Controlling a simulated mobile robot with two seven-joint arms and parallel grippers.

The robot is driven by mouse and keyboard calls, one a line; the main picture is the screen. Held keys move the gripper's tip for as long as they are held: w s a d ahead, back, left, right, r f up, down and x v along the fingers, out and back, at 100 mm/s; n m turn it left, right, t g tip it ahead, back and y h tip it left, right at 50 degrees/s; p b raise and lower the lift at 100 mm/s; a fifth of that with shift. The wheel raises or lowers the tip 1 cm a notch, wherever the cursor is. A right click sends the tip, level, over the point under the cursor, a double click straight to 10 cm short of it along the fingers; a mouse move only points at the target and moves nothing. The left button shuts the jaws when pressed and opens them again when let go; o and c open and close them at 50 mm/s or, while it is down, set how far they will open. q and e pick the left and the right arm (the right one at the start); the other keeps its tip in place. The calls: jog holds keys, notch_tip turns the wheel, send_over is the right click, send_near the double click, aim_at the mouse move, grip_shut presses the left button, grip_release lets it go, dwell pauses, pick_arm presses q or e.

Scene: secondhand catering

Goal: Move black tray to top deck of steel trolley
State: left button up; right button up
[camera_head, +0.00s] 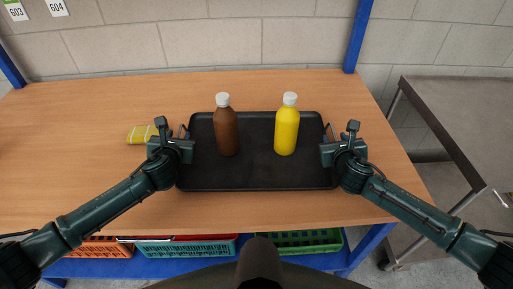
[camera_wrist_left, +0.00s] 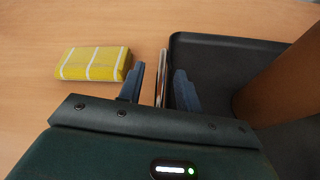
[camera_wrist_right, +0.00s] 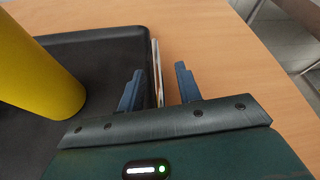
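The black tray (camera_head: 258,178) lies on the wooden table and carries a brown bottle (camera_head: 227,130) and a yellow bottle (camera_head: 287,130), both upright with white caps. My left gripper (camera_head: 184,132) is at the tray's left end. In the left wrist view its fingers (camera_wrist_left: 159,88) stand open on either side of a thin metal handle (camera_wrist_left: 162,68), with gaps. My right gripper (camera_head: 326,132) is at the right end. In the right wrist view its fingers (camera_wrist_right: 158,88) are open around the other handle (camera_wrist_right: 156,62). The steel trolley's top deck (camera_head: 465,110) is at the right.
A yellow striped packet (camera_head: 142,134) lies left of my left gripper. A wall stands behind the table, with a blue upright post (camera_head: 358,35) at the back right. Coloured crates (camera_head: 185,248) sit below the table's front edge. The visible top deck is bare.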

pick_arm(q)
jog(key=shift+c, duration=0.3)
pick_arm(e)
jog(key=shift+c, duration=0.3)
pick_arm(q)
grip_shut()
pick_arm(e)
grip_shut()
jog(key=shift+r, duration=0.1)
